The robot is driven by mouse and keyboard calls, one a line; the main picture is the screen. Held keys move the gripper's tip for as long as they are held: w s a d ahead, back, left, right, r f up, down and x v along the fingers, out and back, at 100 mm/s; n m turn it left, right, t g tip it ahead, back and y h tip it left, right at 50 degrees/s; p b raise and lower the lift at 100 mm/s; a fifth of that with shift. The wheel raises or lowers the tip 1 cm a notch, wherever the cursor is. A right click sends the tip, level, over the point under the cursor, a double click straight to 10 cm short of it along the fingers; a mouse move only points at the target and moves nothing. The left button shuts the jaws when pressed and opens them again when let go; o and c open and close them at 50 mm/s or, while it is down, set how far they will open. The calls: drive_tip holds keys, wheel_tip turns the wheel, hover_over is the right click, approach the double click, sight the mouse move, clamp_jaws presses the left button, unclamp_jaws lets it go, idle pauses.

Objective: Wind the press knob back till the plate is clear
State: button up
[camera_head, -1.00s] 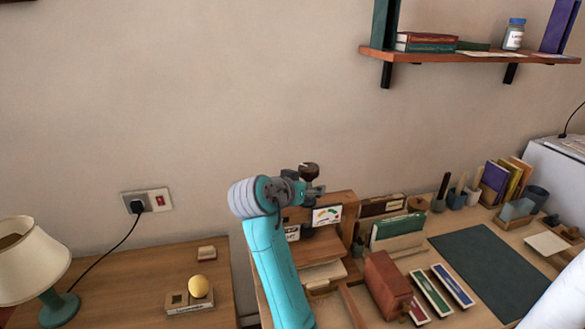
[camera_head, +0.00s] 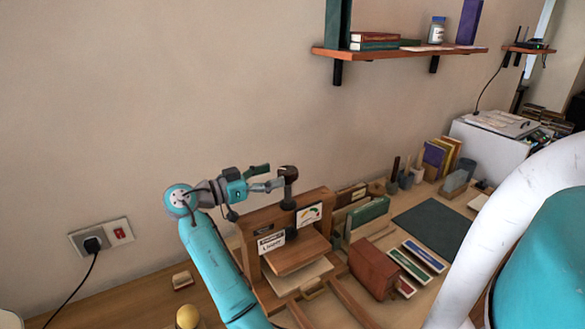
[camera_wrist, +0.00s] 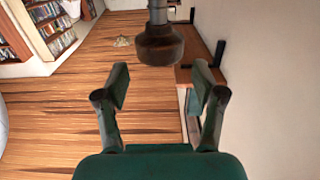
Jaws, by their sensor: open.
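The wooden press (camera_head: 318,200) stands on the desk. Its dark round knob (camera_head: 288,172) sits atop an upright screw, and it also shows in the wrist view (camera_wrist: 160,46). The brown pressing plate (camera_head: 297,251) lies low in the frame, above a pale sheet or board (camera_head: 298,277); any gap between them is hard to tell. My gripper (camera_head: 270,178) is just left of the knob, at about its height. In the wrist view my gripper (camera_wrist: 161,88) has its fingers apart with nothing between them, and the knob is beyond the fingertips.
A coloured dial card (camera_head: 309,214) and a label (camera_head: 271,243) are on the press front. A brown block (camera_head: 374,269) and book holders (camera_head: 366,214) stand to its right. A dark mat (camera_head: 434,228) lies further right. A wall shelf (camera_head: 400,53) hangs above.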

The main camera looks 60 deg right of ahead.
drive_tip(key=x, duration=0.8)
drive_tip(key=c, duration=1)
